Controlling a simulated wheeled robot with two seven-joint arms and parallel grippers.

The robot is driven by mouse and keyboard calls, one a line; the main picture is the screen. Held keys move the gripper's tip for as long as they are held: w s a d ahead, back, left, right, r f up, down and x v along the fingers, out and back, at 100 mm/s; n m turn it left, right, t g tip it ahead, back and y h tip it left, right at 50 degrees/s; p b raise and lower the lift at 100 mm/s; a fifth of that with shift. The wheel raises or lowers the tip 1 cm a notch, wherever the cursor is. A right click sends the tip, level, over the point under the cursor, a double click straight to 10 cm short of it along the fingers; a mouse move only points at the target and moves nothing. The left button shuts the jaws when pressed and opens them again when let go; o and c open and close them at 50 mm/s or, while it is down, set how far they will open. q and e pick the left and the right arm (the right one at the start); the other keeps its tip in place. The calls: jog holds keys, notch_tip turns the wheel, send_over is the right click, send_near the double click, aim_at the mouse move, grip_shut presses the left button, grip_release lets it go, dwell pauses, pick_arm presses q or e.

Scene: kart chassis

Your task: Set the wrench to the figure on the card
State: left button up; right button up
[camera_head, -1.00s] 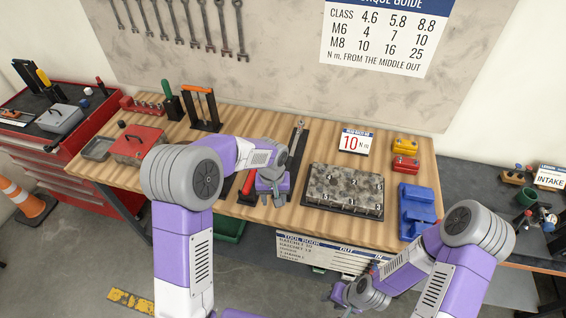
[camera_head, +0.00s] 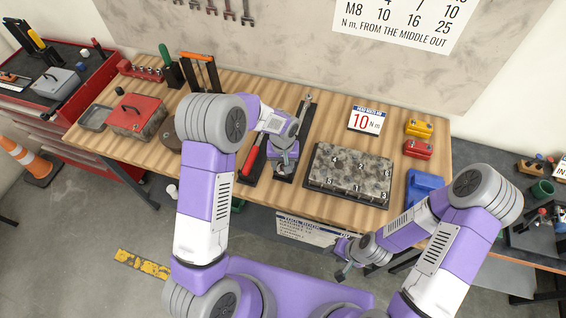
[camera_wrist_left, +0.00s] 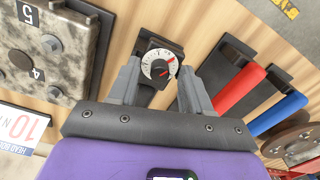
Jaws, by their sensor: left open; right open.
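The card (camera_head: 366,119) stands at the back of the bench and reads 10 N m. The wrench lies on a dark stand (camera_head: 306,108); its round white dial (camera_wrist_left: 158,68) with a red needle shows in the left wrist view. The needle's exact reading is too small to tell. My left gripper (camera_head: 285,165) is over the near end of the stand, open, with its fingers (camera_wrist_left: 160,72) on either side of the dial; contact cannot be told. My right gripper (camera_head: 342,268) is open and empty, low in front of the bench.
A block with numbered bolts (camera_head: 349,173) sits right of the stand. A red-handled tool (camera_head: 253,158) lies left of it; a blue handle (camera_wrist_left: 279,115) shows beside it in the left wrist view. Yellow and red pieces (camera_head: 418,148) and a blue holder (camera_head: 424,185) are farther right.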

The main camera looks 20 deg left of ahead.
pick_arm(q)
grip_shut()
dwell(0.3)
jog(key=m+b, duration=0.1)
jog(key=m, duration=0.2)
jog(key=shift+f+m+b, duration=0.1)
jog(key=shift+m+b, duration=0.2)
jog(key=shift+b, duration=0.1)
jog(key=m+b, duration=0.1)
jog(key=m, duration=0.2)
jog(key=shift+m, duration=0.3)
jog(key=m, duration=0.3)
jog(key=shift+m, duration=0.3)
jog(key=shift+m+b, duration=0.35)
jog(key=shift+m, duration=1.55)
